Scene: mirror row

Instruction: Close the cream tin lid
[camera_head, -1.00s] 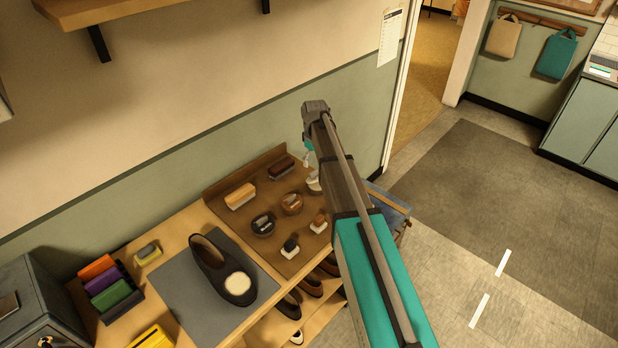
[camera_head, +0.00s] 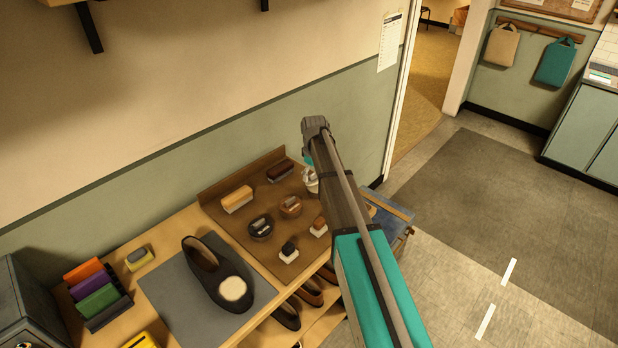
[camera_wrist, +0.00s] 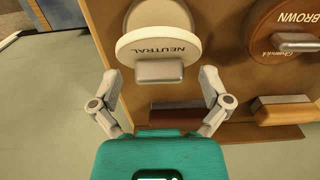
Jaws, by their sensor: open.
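The cream tin (camera_head: 311,184) stands at the right end of the brown display board, partly hidden by my arm in the head view. In the wrist view its cream lid (camera_wrist: 158,42), marked NEUTRAL, overlaps the round tin part (camera_wrist: 160,12) behind it and appears raised; its exact angle is unclear. A grey metal tab (camera_wrist: 160,72) is at the lid's near edge. My gripper (camera_wrist: 160,78) is open and empty, its fingers apart on either side of the tab, with no visible contact. In the head view my arm hides the fingers.
A brown tin (camera_wrist: 285,28) stands close on the right in the wrist view. Brushes (camera_head: 237,199) and other tins share the board. A dark shoe (camera_head: 216,273) lies on a grey mat left of it. A wall runs behind; open floor (camera_head: 480,200) is on the right.

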